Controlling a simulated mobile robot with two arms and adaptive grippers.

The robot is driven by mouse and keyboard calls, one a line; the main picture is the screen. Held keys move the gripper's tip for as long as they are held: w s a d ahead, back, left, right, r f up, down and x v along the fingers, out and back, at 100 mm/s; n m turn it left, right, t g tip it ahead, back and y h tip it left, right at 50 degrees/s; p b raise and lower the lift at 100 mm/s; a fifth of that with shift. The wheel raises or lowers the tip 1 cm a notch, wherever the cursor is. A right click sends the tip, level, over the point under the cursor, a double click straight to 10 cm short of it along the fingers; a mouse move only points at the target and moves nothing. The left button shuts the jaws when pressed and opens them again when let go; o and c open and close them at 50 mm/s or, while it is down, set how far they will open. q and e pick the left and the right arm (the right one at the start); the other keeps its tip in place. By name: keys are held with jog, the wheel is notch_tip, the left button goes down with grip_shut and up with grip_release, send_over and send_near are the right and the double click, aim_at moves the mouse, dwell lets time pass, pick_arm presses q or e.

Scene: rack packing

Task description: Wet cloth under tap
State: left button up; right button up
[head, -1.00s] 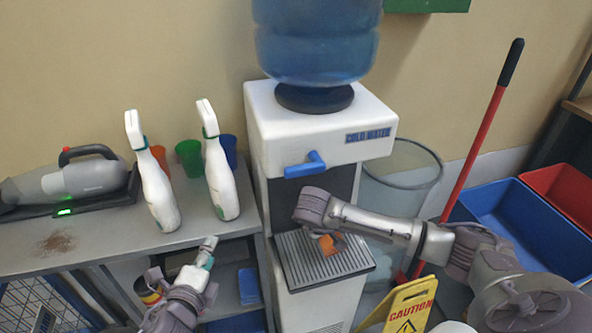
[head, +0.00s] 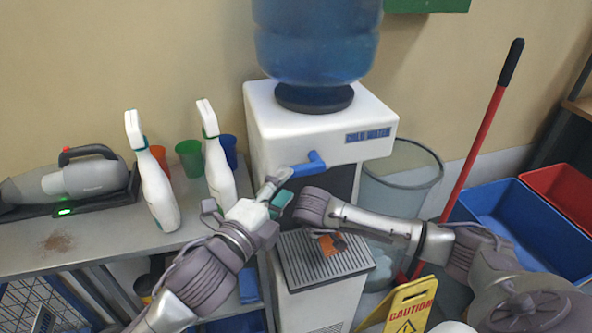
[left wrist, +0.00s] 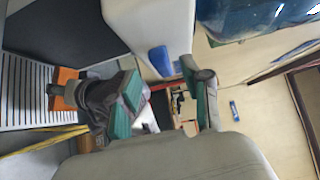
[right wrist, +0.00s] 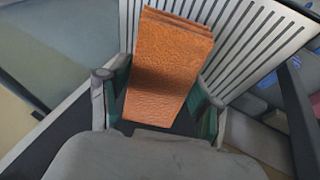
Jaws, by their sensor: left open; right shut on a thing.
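The orange cloth (head: 328,245) is held above the drip tray (head: 345,265) of the cold water dispenser (head: 285,130). In the right wrist view the cloth (right wrist: 168,65) is folded and sits between the fingers of my right gripper (right wrist: 160,105), which is shut on it. The blue tap lever (head: 309,166) sticks out from the dispenser's front, above the cloth. My left gripper (head: 276,192) is open and empty, just below and left of the lever. The left wrist view shows the lever (left wrist: 160,60) just beyond the fingers. I cannot tell whether they touch it.
Two white spray bottles (head: 157,185), several coloured cups (head: 189,158) and a handheld vacuum (head: 85,180) stand on the metal table at left. A yellow caution sign (head: 407,305), a clear bin (head: 400,180) and a blue tub (head: 520,225) are at right.

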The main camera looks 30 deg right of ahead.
aim_at(296, 176)
pick_arm(q)
jog(key=x, duration=0.5)
jog(key=shift+w+d, duration=0.2)
jog(key=shift+d, duration=0.1)
grip_shut()
